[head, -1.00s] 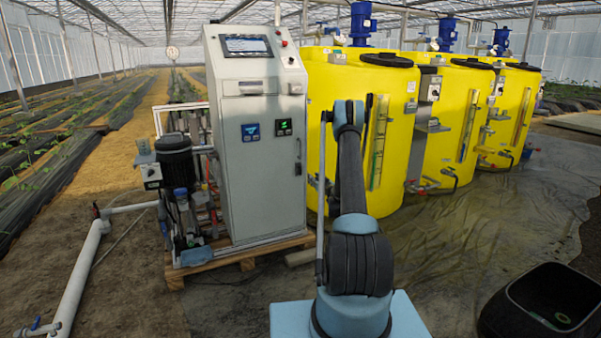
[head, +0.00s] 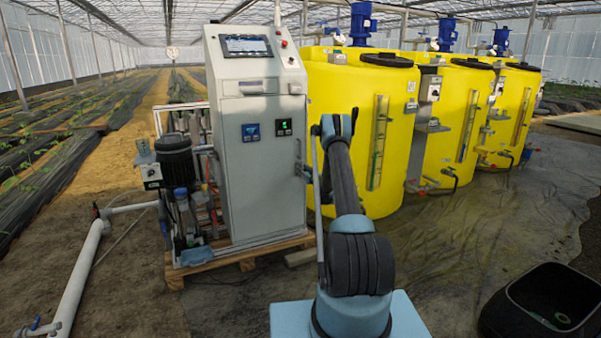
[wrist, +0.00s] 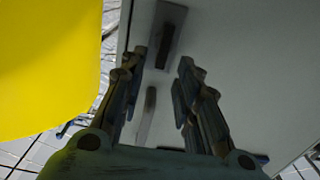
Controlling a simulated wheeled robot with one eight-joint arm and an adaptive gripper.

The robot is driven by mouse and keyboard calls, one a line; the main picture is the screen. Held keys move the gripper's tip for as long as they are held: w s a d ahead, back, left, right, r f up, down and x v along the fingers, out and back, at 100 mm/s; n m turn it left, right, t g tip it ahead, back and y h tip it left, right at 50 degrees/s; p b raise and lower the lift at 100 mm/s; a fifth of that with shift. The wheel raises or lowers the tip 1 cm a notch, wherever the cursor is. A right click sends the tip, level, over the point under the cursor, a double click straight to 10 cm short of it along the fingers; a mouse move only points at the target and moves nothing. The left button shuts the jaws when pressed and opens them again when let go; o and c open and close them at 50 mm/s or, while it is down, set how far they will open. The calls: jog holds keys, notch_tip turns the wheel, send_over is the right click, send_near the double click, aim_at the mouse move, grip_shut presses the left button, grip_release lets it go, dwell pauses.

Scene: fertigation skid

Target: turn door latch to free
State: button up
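The grey control cabinet (head: 258,160) stands left of the yellow tanks, and its pale door surface (wrist: 235,60) fills much of the wrist view. The door latch shows in the wrist view as a grey plate (wrist: 172,22) with a dark block on it. A narrow light-grey bar (wrist: 147,115) shows lower, between the finger bases. My gripper (wrist: 160,64) is open, with one finger on each side of the latch area. I cannot tell whether either finger touches it. In the head view my gripper (head: 304,172) is small and partly hidden at the cabinet's right edge.
Yellow tanks (head: 350,90) stand close to the right of my arm; one edge (wrist: 45,65) also shows in the wrist view. A pump (head: 175,160) and white pipe (head: 82,275) are at left. A black bin (head: 545,300) stands at front right. The floor between is open.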

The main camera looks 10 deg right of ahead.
jog(key=shift+x, duration=1.45)
grip_shut()
jog(key=shift+a, duration=0.1)
jog(key=shift+w+d+f+m, duration=0.15)
jog(key=shift+d+f+m, duration=0.3)
jog(key=shift+m, duration=2.55)
jog(key=shift+w+d+f+m, duration=0.15)
jog(key=shift+d+f+m, duration=0.3)
jog(key=shift+m, duration=2.55)
jog(key=shift+w+d+f+m, duration=0.1)
jog(key=shift+d+f+m, duration=0.35)
jog(key=shift+m, duration=2.55)
jog(key=shift+d+r, duration=0.1)
jog(key=shift+d, duration=0.05)
